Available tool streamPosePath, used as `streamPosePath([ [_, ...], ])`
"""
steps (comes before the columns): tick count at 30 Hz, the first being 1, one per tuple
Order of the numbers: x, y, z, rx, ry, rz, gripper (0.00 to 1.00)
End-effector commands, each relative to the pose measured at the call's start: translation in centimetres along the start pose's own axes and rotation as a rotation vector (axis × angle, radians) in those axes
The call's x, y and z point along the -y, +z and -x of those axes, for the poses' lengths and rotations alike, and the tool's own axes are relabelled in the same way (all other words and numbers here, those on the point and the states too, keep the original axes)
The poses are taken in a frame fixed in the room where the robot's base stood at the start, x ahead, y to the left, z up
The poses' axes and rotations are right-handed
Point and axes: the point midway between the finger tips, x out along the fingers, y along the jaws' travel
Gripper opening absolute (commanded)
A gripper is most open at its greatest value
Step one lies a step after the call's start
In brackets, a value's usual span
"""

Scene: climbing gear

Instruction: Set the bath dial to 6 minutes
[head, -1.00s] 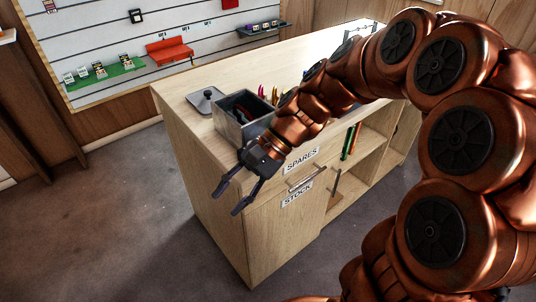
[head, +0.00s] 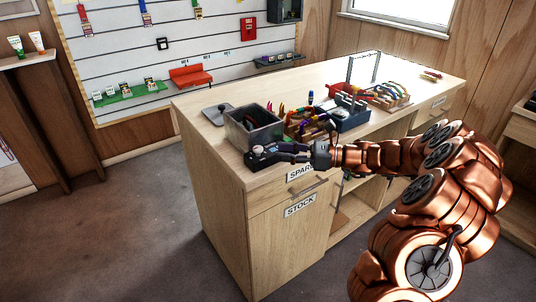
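An open grey metal tank (head: 238,134), which looks like the bath, stands on the left end of the wooden counter in the head view. A flat grey lid (head: 217,114) with a knob lies behind it to the left. My gripper (head: 257,156) is dark and points left, close in front of the tank at the counter's front edge. Whether it touches anything, and how far its fingers are apart, is too small to tell.
The counter (head: 195,103) also holds bins of coloured gear (head: 350,117) right of the tank. Drawer labels SPARES and STOCK (head: 300,205) are below my gripper. A slatted wall with small shelves (head: 135,94) stands behind. The floor left of the counter is clear.

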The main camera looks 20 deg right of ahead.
Motion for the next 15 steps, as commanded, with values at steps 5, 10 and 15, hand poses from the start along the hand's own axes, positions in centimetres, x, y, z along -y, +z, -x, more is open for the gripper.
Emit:
streamPosePath([
  [5, 0.8, -0.1, 0.6, 0.011, -0.031, -0.013, 0.39],
  [10, 0.9, 0.0, -1.1, 0.012, -0.037, -0.013, 0.39],
  [15, 1.1, -0.1, -3.6, 0.009, -0.039, -0.013, 0.39],
])
